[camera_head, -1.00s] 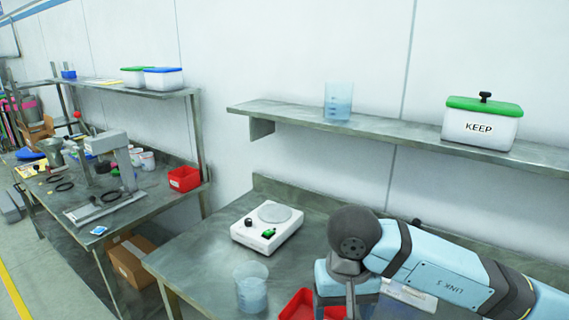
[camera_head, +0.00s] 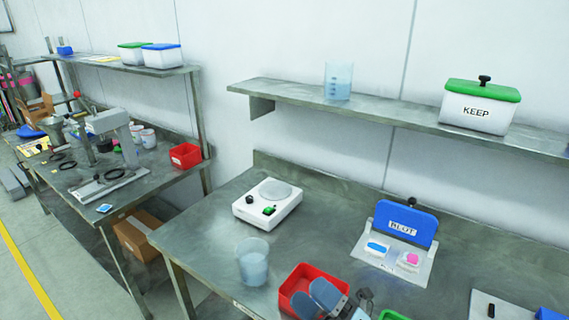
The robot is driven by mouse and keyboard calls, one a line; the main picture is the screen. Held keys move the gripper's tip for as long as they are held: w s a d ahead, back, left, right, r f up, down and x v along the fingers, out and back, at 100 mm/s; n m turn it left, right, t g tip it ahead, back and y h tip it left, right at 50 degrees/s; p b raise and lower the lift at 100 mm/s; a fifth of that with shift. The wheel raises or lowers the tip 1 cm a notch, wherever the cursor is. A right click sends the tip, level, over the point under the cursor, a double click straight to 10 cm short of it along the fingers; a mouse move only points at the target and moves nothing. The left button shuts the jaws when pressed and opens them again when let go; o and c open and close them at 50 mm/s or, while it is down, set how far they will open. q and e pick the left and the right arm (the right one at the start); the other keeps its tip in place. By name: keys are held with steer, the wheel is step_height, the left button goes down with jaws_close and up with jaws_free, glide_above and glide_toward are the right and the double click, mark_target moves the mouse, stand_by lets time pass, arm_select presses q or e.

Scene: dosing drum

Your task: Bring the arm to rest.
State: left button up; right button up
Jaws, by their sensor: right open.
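My right gripper (camera_head: 315,299) shows at the bottom edge of the view, with two rounded grey-blue fingers apart. It is open, and nothing shows between the fingers. It overlaps the front right of a red bin (camera_head: 291,283) on the steel table (camera_head: 210,250); I cannot tell how high it is above the bin. The rest of my right arm is mostly outside the picture. My left gripper is not in view.
On the table stand a beaker (camera_head: 252,266), a white device with a round plate (camera_head: 267,204) and a blue BLOT board (camera_head: 405,224). The shelf (camera_head: 400,117) above holds a beaker (camera_head: 338,80) and a KEEP box (camera_head: 480,107). Mid-table is clear.

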steer(key=s+d+f+m+t+h+p, duration=0.1)
steer(key=s+d+f+m+h, duration=0.1)
steer(key=d+f+m+h, duration=0.45)
steer(key=s+d+f+m+t+h, duration=0.1)
steer(key=d+f+m+h, duration=0.3)
steer(key=f+m+h, duration=0.5)
steer(key=s+d+f+m+g, duration=0.4)
steer(key=s+f+m+g, duration=0.1)
steer(key=s+f+m, duration=0.4)
step_height(320, 180, down, 2)
steer(key=shift+s+d+f+m+p, duration=0.2)
steer(key=shift+s+d+m+p, duration=0.15)
steer(key=shift+m, duration=0.4)
